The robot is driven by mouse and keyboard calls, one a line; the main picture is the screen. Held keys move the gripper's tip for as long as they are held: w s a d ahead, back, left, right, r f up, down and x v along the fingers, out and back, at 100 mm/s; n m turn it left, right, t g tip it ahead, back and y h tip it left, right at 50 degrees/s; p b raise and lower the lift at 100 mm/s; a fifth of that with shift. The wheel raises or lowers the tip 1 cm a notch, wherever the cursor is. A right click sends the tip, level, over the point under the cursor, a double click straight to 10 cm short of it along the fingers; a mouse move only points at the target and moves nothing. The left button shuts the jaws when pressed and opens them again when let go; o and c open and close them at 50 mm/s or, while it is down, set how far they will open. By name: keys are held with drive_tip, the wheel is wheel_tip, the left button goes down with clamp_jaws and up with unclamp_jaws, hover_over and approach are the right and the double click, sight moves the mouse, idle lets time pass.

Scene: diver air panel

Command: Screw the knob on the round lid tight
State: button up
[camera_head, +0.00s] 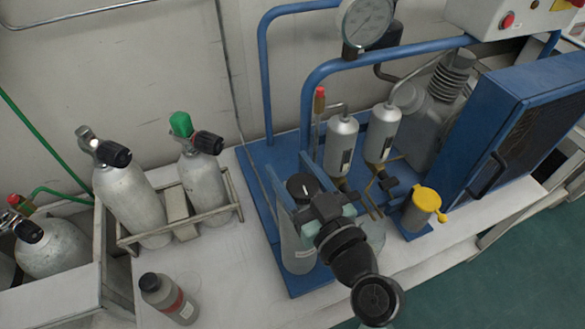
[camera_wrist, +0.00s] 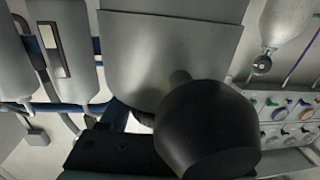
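An upright grey cylinder (camera_head: 297,245) stands at the front of the blue frame with a round black top (camera_head: 303,187) bearing a white mark. I cannot tell lid and knob apart there. My gripper (camera_head: 325,208) is right beside this top, overlapping its lower right side. In the wrist view a large round black knob (camera_wrist: 207,130) fills the lower middle, in front of a short metal stem and a big grey body (camera_wrist: 170,45). A dark block, perhaps part of my gripper, lies left of it. The fingertips are hidden, so their grip is unclear.
Two silver canisters (camera_head: 341,145) and a pressure gauge (camera_head: 366,20) stand just behind. A yellow-topped fitting (camera_head: 426,200) and a blue cabinet (camera_head: 520,115) are to the right. Gas cylinders (camera_head: 135,200) stand left; a small bottle (camera_head: 168,298) is on the bench.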

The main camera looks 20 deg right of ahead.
drive_tip(key=c, duration=0.6)
drive_tip(key=shift+o, duration=0.2)
